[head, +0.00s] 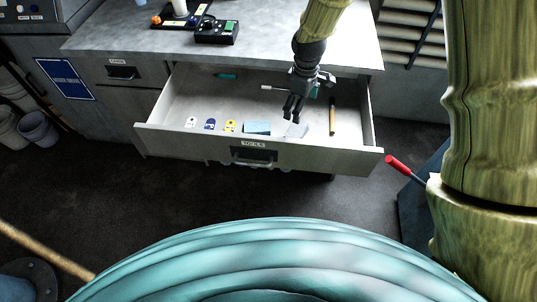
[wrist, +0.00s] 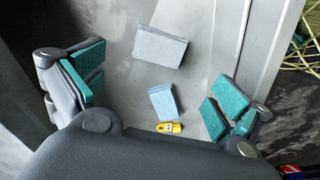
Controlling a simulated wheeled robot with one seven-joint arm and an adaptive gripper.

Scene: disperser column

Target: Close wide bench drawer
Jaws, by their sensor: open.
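The wide bench drawer (head: 190,143) is pulled out from the bench in the head view, with a "TOOLS" label and a dark handle (head: 254,156) on its front. My gripper (head: 292,108) hangs over the right part of the drawer, behind its front panel. In the wrist view my gripper (wrist: 155,92) is open and empty, its teal pads spread wide above the drawer floor. Two pale blue pads lie between them, one larger (wrist: 160,47) and one smaller (wrist: 162,101), with a yellow tag (wrist: 169,128) beside the smaller one.
The drawer also holds tags at left and a wooden-handled tool (head: 332,116) at right. A control box (head: 216,31) stands on the bench top (head: 130,35). A red-handled lever (head: 400,164) stands right of the drawer. Dark floor (head: 200,195) in front is clear.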

